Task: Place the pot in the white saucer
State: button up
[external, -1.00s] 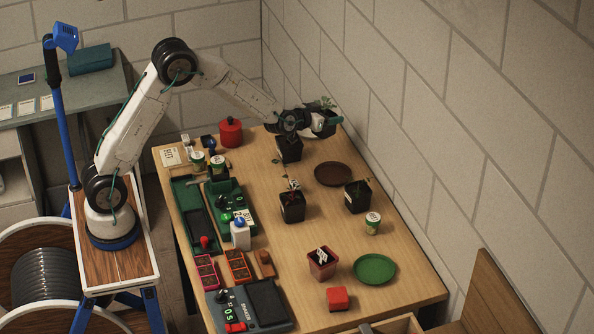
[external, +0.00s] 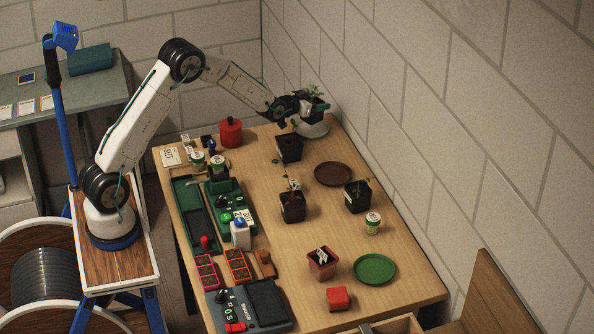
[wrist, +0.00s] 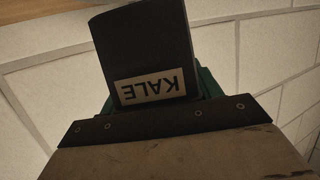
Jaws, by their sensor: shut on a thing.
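My gripper (external: 302,107) is at the far end of the table, shut on a black pot (external: 317,111) with a green seedling. In the wrist view the pot (wrist: 143,40) fills the upper middle, its KALE label upside down, with green finger parts beside it. The white saucer (external: 315,131) lies on the table at the far right corner, partly hidden behind the pot. The pot appears above the saucer, seemingly apart from it; the exact gap is hard to tell.
Another black pot (external: 289,148) stands just in front of the saucer. A brown saucer (external: 333,174), more black pots (external: 292,207) and a green saucer (external: 375,269) are nearer. A red canister (external: 231,132) stands left. The block wall (external: 400,130) runs close along the right side.

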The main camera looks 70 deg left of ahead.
jog(key=shift+f, duration=2.1)
jog(key=shift+f, duration=0.2)
jog(key=o, duration=1.1)
jog(key=shift+r, duration=0.15)
jog(key=shift+s+d+r, duration=0.15)
jog(key=shift+s, duration=0.15)
jog(key=v, duration=1.1)
jog(key=shift+s, duration=0.15)
